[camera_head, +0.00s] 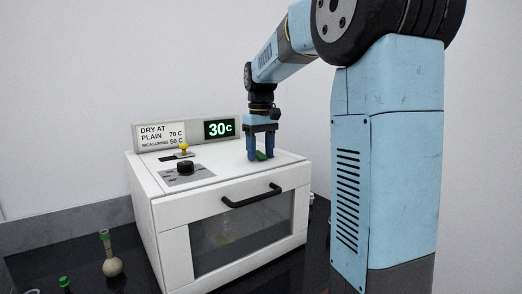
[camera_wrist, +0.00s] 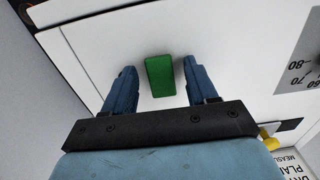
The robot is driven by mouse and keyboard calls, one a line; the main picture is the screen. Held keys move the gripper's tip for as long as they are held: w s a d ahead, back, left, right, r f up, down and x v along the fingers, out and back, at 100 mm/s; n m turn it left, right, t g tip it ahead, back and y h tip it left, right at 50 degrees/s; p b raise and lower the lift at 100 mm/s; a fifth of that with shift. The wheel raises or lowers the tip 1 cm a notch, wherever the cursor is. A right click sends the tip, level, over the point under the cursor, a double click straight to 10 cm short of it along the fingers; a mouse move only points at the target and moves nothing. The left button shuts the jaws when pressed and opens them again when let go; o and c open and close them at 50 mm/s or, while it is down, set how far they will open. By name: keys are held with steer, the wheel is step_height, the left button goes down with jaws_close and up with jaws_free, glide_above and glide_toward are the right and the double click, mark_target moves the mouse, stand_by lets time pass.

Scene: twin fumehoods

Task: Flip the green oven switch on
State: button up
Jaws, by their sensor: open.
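The white oven (camera_head: 170,212) stands on the dark bench with its black door handle (camera_head: 252,195) facing front. The green switch (camera_head: 261,156) is on the oven's top panel, towards the right. In the wrist view the green switch (camera_wrist: 160,76) is a plain green block on the white surface; I cannot tell its on or off position. My gripper (camera_head: 260,157) points down over the switch. In the wrist view my gripper (camera_wrist: 161,80) is open, one blue finger on each side of the switch, with a visible gap on both sides. Fingertip height above the panel is unclear.
A black dial (camera_head: 185,167) and a yellow knob (camera_head: 183,147) are on the oven top, left of my gripper. Behind them stand a "DRY AT PLAIN" sign (camera_head: 160,136) and a display reading 30C (camera_head: 219,129).

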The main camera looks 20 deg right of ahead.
steer(key=c, duration=1.1)
steer(key=shift+o, duration=0.2)
steer(key=shift+w+g, duration=0.3)
steer(key=shift+g, duration=0.6)
steer(key=shift+w+a+r+g+h, duration=0.15)
steer(key=shift+g+h, duration=0.15)
steer(key=shift+g, duration=0.45)
steer(key=shift+w+f+g+h, duration=0.15)
steer(key=shift+g+h, duration=0.15)
steer(key=shift+g, duration=0.45)
steer(key=shift+r, duration=0.15)
steer(key=o, duration=1.1)
steer(key=shift+c, duration=0.2)
steer(key=v, duration=0.7)
steer(key=shift+w, duration=0.2)
